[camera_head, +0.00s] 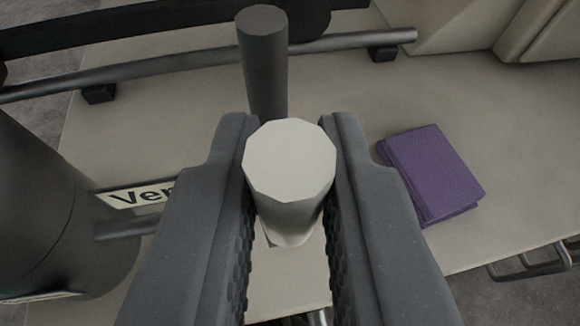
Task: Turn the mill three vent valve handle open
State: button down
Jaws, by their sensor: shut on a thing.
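My gripper (290,135) is in the middle of the view, with its two grey fingers on either side of a pale, faceted, cylinder-like handle (290,165). The fingers are shut on it, and its end face points toward the camera. I cannot tell how far the handle is turned. A white label (131,197) at the left shows letters beginning "Ve"; the rest is hidden behind the left finger. I cannot read a mill number.
A large dark grey cylinder (45,215) stands at the left. A dark post (263,60) rises behind the gripper, near a grey rail (190,66). A purple book-like block (435,170) lies on the pale surface (500,225) at the right. A metal wire frame (540,262) shows at lower right.

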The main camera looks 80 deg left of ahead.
jog(key=shift+f, duration=0.35)
jog(key=c, duration=1.4)
grip_release()
jog(key=shift+r, duration=0.2)
jog(key=p+v, duration=0.2)
jog(key=v, duration=1.1)
jog(key=shift+d+r+p, duration=0.15)
jog(key=shift+d+p, duration=0.15)
jog(key=shift+p, duration=0.1)
jog(key=shift+w, duration=0.1)
jog(key=shift+r, duration=0.1)
